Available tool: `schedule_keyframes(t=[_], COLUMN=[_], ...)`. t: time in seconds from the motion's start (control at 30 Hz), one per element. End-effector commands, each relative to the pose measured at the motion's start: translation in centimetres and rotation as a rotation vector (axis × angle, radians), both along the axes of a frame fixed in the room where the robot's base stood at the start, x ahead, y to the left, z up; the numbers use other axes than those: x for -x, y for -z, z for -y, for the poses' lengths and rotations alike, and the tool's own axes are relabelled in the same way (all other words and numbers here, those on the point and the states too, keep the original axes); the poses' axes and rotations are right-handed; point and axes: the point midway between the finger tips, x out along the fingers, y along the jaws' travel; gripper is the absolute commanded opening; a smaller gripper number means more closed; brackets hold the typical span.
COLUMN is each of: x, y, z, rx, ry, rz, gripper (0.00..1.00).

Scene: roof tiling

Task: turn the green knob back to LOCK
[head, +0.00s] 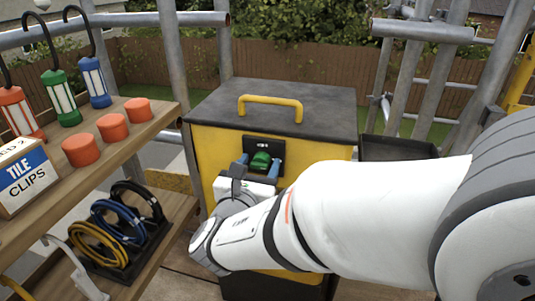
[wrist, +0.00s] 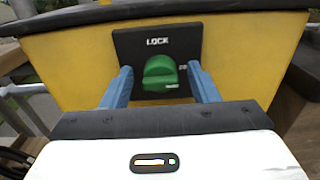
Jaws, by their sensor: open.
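The green knob (wrist: 160,74) sits on a black plate (wrist: 125,45) on the front of a yellow box (wrist: 70,60). White lettering on the plate reads LOCK above the knob. A second label at the plate's right is partly hidden by a finger. In the head view the green knob (head: 261,160) shows just beyond my gripper (head: 257,163). My gripper's two blue fingers (wrist: 158,85) stand open, one on each side of the knob, with a gap at each side in the wrist view. I cannot tell how deep the fingertips reach around it.
The box has a dark lid (head: 320,105) with a yellow handle (head: 270,106). At the left, a wooden shelf (head: 130,138) holds lanterns, orange round pieces and a tile clips box (head: 25,178). Coiled cables (head: 110,225) sit below. Scaffold poles (head: 425,32) stand behind.

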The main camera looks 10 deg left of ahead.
Motion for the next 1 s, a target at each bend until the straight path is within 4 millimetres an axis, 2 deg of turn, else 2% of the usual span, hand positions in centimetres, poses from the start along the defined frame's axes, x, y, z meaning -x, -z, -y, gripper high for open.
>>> schedule_keyframes(t=[0.07,0.6,0.63,1.0], x=[0.02,0.07,0.1,0.09], y=[-0.01,0.01,0.03,-0.36], z=[-0.01,-0.04,-0.45,-0.15], rx=[0.0,-0.001,0.0,0.08], ry=[0.0,-0.001,-0.003,-0.004], rz=[0.0,0.0,-0.001,-0.008], gripper=[0.54,0.11,0.11,0.11])
